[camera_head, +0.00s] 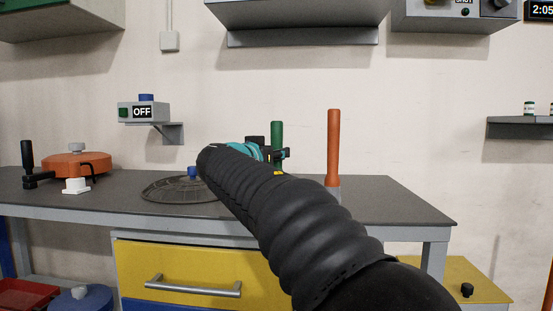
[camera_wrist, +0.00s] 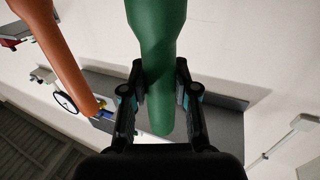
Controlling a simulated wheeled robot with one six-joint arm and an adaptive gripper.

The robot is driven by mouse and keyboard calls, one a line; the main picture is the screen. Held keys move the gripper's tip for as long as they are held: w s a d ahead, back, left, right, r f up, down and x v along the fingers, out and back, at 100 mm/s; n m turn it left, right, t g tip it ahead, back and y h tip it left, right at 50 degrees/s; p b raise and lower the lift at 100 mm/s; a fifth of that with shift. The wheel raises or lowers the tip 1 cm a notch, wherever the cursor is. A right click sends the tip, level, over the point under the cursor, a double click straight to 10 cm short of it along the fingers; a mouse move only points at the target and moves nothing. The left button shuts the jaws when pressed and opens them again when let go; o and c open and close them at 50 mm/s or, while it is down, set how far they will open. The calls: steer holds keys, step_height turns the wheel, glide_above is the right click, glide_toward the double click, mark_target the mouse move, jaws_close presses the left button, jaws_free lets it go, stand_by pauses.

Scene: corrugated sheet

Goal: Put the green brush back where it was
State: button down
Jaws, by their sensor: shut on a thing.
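The green brush (camera_head: 277,131) shows its upright green handle behind the end of my arm, over the back of the dark table. Its lower part is hidden by my arm, so I cannot tell whether it touches the table. My gripper (camera_head: 284,154) is shut on the green handle. In the wrist view the green brush (camera_wrist: 157,45) runs between the two fingers of my gripper (camera_wrist: 160,78). An orange-handled tool (camera_head: 333,145) stands upright just to the right on the table; it also shows in the wrist view (camera_wrist: 62,58).
The dark tabletop (camera_head: 400,207) is clear at the right. A dark round grid (camera_head: 165,190) with a blue knob lies left of my arm. An orange round pot-like thing (camera_head: 75,165) and a white piece (camera_head: 75,186) are at the far left. A shelf (camera_head: 300,38) hangs above.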

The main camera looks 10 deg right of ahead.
steer(key=shift+f, duration=0.55)
steer(key=c, duration=0.9)
jaws_free()
steer(key=shift+r, duration=0.25)
steer(key=b+v, duration=0.1)
steer(key=v, duration=1.1)
steer(key=shift+f, duration=0.1)
